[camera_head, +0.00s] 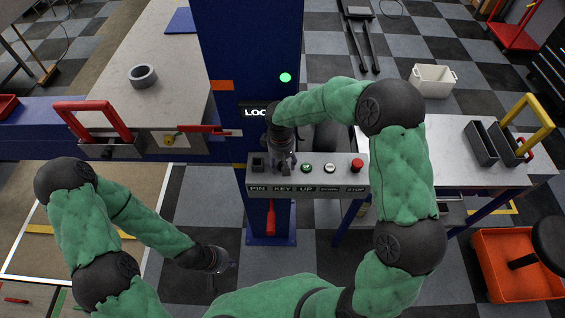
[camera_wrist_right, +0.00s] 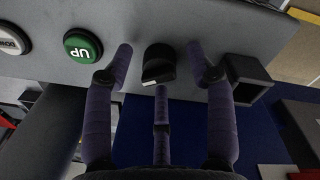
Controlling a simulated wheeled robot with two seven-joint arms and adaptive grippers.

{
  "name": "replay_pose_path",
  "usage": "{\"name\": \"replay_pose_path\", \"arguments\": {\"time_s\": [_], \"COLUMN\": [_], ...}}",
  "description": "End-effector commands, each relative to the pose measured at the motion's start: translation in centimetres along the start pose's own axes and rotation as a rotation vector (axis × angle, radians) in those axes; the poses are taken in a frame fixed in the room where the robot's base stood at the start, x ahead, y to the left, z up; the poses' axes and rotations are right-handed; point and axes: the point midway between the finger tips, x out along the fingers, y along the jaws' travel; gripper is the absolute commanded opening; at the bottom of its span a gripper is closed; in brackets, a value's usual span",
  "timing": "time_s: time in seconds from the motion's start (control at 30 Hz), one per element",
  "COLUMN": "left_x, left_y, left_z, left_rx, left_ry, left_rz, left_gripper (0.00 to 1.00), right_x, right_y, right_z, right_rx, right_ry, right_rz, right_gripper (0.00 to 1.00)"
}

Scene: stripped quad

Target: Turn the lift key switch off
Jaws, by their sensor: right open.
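The control panel (camera_head: 310,190) is a grey box on the blue lift column, labelled PIN, KEY, UP, DOWN and STOP. The key switch (camera_wrist_right: 158,64) is a black knob with a small white mark; in the head view my right gripper hides most of it. My right gripper (camera_head: 281,165) is over the KEY position.
The green UP button (camera_wrist_right: 83,47) is close beside one right finger, and the square PIN socket (camera_wrist_right: 247,82) is beyond the other. A red STOP button (camera_head: 357,165) sits at the panel's right end. A red handle (camera_head: 271,220) hangs below the panel.

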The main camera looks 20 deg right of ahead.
Motion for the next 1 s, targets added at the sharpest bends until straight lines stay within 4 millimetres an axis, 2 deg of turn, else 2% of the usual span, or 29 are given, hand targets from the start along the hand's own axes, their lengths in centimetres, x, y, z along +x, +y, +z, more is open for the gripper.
{"name": "replay_pose_path", "arguments": {"time_s": [0.33,0.37,0.5,0.57,1.0], "left_x": [0.01,0.01,0.01,0.01,-0.18], "left_y": [0.00,0.00,0.00,-0.01,0.06], "left_z": [-0.01,-0.01,-0.01,-0.01,0.00], "left_rx": [0.000,0.000,0.000,0.000,0.000], "left_ry": [0.000,0.000,0.000,0.000,0.000], "left_rz": [0.000,0.000,0.000,0.000,0.000], "left_gripper": [0.00,0.00,0.00,0.00,0.00], "right_x": [0.44,0.44,0.44,0.44,0.43], "right_y": [0.01,0.01,0.01,0.01,-0.02], "right_z": [0.00,0.00,0.00,0.00,0.01], "right_rx": [0.000,0.000,0.000,0.000,-0.068], "right_ry": [0.000,0.000,0.000,0.000,0.003], "right_rz": [0.000,0.000,0.000,0.000,0.000], "right_gripper": [0.56,0.53,0.13,0.00,0.00]}}
